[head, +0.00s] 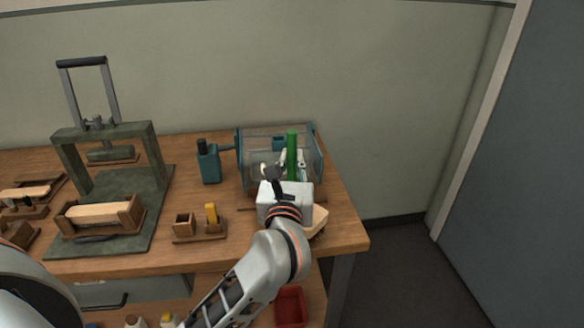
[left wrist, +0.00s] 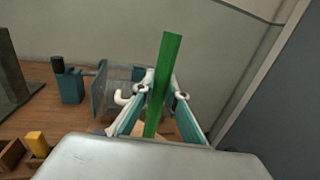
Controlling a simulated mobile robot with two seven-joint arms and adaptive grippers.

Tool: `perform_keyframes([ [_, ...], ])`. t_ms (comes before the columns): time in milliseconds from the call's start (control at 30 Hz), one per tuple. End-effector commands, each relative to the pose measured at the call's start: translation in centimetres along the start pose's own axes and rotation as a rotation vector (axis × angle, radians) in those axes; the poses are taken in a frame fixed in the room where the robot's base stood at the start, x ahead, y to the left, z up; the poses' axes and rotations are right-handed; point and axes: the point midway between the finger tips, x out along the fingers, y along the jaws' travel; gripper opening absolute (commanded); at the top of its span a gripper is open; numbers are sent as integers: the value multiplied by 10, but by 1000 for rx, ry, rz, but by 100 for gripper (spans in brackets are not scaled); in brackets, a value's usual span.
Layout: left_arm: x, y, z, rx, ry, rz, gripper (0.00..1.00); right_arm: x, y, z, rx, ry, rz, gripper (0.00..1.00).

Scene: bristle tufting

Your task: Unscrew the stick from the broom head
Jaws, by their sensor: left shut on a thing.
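The green stick (head: 292,156) stands roughly upright at the right end of the bench. It also shows in the left wrist view (left wrist: 163,88), leaning slightly right. My left gripper (left wrist: 158,92) is shut on the stick, with a finger on either side of it. In the head view the gripper (head: 292,160) is partly hidden by my own wrist. A pale wooden block, which looks like the broom head (head: 318,220), shows in part beside my wrist. The joint between stick and head is hidden. My right gripper is not in view.
A clear guarded teal machine (head: 247,160) stands close behind the stick. A teal bottle-like tool (head: 208,163) and small wooden holders (head: 199,232) are to the left. A green press (head: 110,135) stands farther left. A red bin (head: 290,307) is below the bench.

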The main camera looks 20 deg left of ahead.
Motion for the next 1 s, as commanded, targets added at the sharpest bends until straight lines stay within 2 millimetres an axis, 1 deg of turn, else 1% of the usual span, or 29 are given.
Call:
perform_keyframes([
  [33,0,0,-10,3,2,0,0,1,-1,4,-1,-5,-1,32],
  [133,-1,0,-18,2,1,0,0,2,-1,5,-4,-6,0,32],
  [400,-1,0,-17,0,-3,0,0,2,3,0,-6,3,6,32],
  [567,-1,0,-22,1,-2,0,0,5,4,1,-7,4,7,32],
  [600,-1,0,-22,0,0,0,23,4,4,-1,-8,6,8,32],
  [633,-1,0,-22,0,0,0,30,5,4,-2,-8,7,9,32],
  [1000,-1,0,-19,0,0,0,30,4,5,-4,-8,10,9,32],
])
